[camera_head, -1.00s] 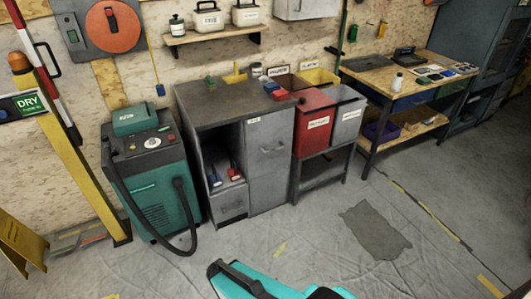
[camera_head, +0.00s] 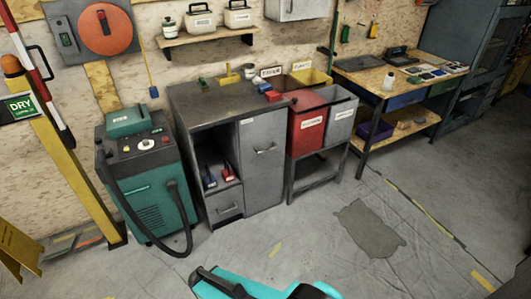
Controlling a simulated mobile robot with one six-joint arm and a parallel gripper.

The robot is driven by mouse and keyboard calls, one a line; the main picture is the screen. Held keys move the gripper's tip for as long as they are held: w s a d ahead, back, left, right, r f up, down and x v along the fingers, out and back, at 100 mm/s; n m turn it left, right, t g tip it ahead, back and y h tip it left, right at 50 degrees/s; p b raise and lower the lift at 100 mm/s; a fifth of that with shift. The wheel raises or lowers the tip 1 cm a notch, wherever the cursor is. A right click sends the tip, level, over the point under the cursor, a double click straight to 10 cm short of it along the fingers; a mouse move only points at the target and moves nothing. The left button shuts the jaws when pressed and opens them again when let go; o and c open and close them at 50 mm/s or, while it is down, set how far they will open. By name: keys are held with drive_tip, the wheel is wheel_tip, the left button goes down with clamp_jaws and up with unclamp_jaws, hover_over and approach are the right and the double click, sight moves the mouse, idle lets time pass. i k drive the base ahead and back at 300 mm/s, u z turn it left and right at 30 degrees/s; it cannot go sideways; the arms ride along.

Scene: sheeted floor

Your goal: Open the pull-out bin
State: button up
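A grey metal cabinet (camera_head: 192,97) stands against the wall in the middle of the view. Its tall right-hand front panel (camera_head: 264,170) has a bar handle near the top and a small label, and looks closed. This may be the pull-out bin; I cannot tell for sure. Below the open shelf on the left is a small drawer front (camera_head: 224,205) with a handle, also closed. A red bin (camera_head: 305,132) and a grey bin (camera_head: 341,122) sit on a stand to the right. My teal arm shows at the bottom edge, apart from the cabinet; my gripper is not in view.
A teal machine (camera_head: 147,190) with a black hose stands left of the cabinet. A yellow post (camera_head: 70,165) is at far left. A workbench (camera_head: 400,80) stands at the right. The floor before the cabinet is open, with a dark patch (camera_head: 370,228).

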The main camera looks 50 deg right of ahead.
sight(261, 137)
drive_tip(key=z, duration=0.05)
drive_tip(key=i, duration=1)
drive_tip(key=u, duration=0.05)
